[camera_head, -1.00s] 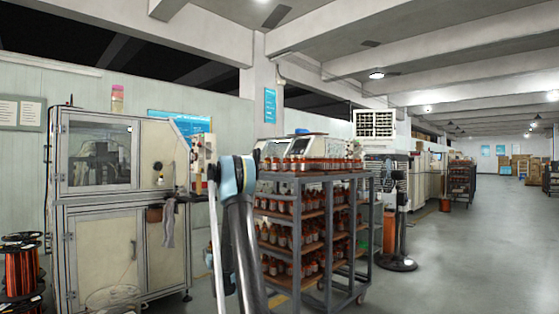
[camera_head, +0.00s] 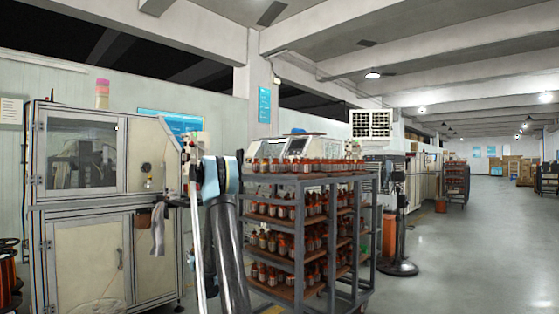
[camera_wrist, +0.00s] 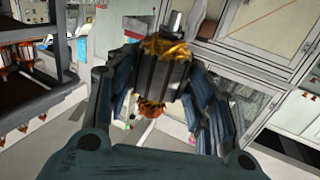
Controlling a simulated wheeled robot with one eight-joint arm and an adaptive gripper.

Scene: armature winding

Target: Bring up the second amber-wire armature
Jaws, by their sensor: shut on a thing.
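In the wrist view my gripper (camera_wrist: 165,95) is shut on an armature (camera_wrist: 162,75). The armature has a dark slotted core, amber wire at both ends and a grey metal shaft end pointing away from my gripper. It is held clear of any surface. The head view shows my arm rising in front of the rack, but the gripper and the held armature cannot be made out there. Several more armatures with reddish-amber ends stand on the top shelf of the rack (camera_head: 300,165) and on its lower shelves.
The grey wheeled rack (camera_head: 330,183) stands right of my arm. A cream machine cabinet (camera_head: 85,255) with a glazed door stands at the left, with spools of copper wire (camera_head: 8,285) at its near side. A floor fan (camera_head: 398,268) stands behind the rack. The aisle floor (camera_head: 470,255) at right is clear.

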